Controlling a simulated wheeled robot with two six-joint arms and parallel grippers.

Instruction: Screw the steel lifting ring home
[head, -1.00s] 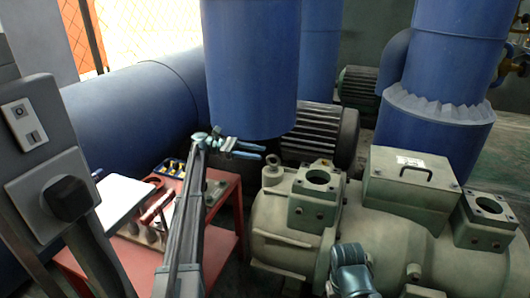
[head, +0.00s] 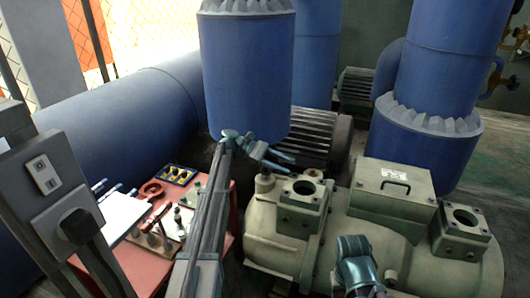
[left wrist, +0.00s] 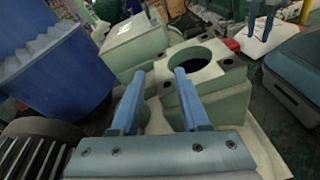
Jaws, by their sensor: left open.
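What looks like the lifting ring (head: 264,184) stands upright on a short stub at the left end of the green compressor (head: 345,235). My left gripper (head: 291,164) is open and empty. In the head view its fingers are just above and right of the ring, with no contact visible. In the left wrist view the two blue fingers (left wrist: 160,82) point at a square green flange (left wrist: 205,75) with a round hole. I cannot make out the ring there. A blue part of my right arm shows low in the head view, but its fingers do not.
A blue vertical tank (head: 247,75) and a ribbed motor (head: 315,135) stand close behind my left gripper. A green box with a handle (head: 393,188) sits on the compressor.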

